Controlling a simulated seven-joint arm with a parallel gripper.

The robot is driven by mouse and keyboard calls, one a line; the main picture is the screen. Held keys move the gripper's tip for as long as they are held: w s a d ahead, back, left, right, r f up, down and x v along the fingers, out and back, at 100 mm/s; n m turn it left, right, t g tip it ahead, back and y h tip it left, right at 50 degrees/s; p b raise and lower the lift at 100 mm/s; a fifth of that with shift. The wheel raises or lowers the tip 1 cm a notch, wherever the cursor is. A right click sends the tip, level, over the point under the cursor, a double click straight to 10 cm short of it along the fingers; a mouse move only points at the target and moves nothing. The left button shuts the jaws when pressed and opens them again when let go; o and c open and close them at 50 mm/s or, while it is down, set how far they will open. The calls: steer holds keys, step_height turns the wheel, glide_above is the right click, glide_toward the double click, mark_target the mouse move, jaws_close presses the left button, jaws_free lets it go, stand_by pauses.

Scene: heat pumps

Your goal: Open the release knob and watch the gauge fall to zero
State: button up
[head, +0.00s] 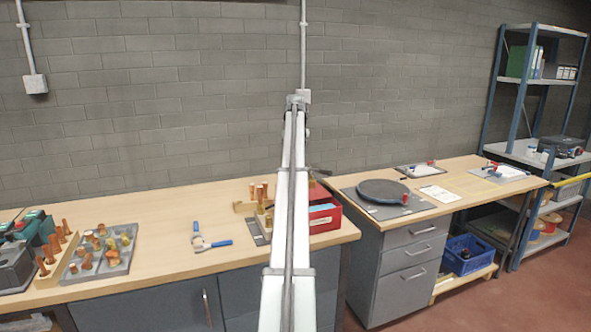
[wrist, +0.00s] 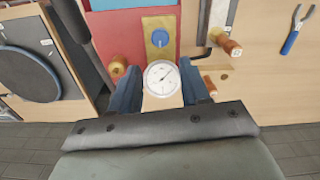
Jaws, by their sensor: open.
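In the wrist view a white round gauge (wrist: 162,77) shows between the fingers of my gripper (wrist: 161,93). Its dark needle is off to the upper right; the scale is too small to read. I cannot tell for sure that this is the release knob. My gripper is open, its two blue fingers apart, with nothing clearly held. In the head view the red case (head: 326,216) is partly behind my arm, and my gripper is hidden.
Copper-coloured fittings (wrist: 231,47) stand close to the right finger, and another (wrist: 118,68) to the left. Blue-handled pliers (head: 211,240) lie on the bench. A tray of fittings (head: 85,275) is at the left. A round dark disc (head: 382,192) lies on the right bench.

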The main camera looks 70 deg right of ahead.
steer(key=shift+r, duration=1)
